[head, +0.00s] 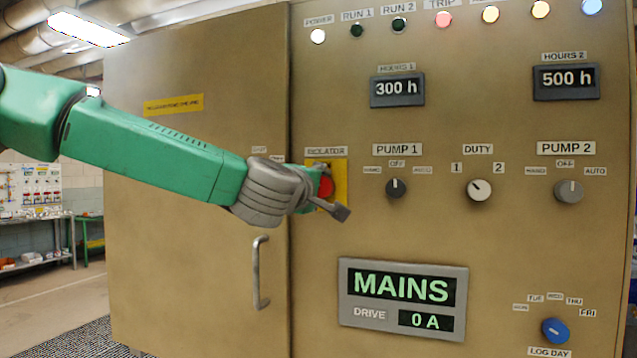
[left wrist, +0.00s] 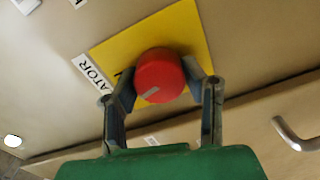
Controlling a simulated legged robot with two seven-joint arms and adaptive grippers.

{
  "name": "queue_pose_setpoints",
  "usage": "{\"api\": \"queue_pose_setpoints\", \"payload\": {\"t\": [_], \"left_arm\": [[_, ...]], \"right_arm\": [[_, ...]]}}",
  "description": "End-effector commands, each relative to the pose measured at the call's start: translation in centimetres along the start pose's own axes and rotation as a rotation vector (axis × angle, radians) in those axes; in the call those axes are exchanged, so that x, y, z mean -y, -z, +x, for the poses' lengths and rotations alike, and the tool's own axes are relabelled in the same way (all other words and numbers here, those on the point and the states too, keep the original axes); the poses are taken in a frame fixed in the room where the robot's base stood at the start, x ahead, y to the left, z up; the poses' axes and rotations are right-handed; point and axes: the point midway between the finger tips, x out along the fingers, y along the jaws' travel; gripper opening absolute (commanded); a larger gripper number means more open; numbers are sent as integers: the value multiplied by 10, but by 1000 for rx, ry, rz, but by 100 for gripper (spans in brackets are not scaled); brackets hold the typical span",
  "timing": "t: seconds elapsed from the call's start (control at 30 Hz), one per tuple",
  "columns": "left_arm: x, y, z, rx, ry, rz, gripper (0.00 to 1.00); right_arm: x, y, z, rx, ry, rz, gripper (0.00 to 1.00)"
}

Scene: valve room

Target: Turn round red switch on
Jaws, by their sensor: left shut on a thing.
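The round red switch (head: 325,186) sits on a yellow plate (head: 340,172) under the label "ISOLATOR" on the cabinet front. My left gripper (head: 322,192) is at the switch and partly hides it in the head view. In the left wrist view the red switch (left wrist: 160,76) lies between the two fingers of my left gripper (left wrist: 160,84), one on each side, and the gripper is shut on it. A pale mark on the red face points toward the lower left in that view. My right gripper is not in view.
A vertical door handle (head: 261,272) is below my left gripper. Right of the switch are the pump 1 knob (head: 396,188), the duty knob (head: 479,188) and the pump 2 knob (head: 568,191). A display (head: 403,299) below reads "MAINS" and "0 A". Several lamps line the top.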

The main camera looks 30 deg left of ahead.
Motion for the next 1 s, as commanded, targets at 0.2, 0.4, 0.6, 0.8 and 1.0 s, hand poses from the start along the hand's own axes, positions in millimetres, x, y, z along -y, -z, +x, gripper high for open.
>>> {"api": "queue_pose_setpoints", "payload": {"t": [0.2,0.4,0.6,0.8,1.0], "left_arm": [[6,-4,-1,9,15,146,9],[7,-5,0,9,17,224,9],[9,-5,0,9,19,258,9],[10,-5,0,9,20,266,9],[10,-5,1,10,21,265,9]], "right_arm": [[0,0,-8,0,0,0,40],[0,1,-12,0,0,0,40],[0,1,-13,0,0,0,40],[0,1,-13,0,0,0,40],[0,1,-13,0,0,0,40]]}}
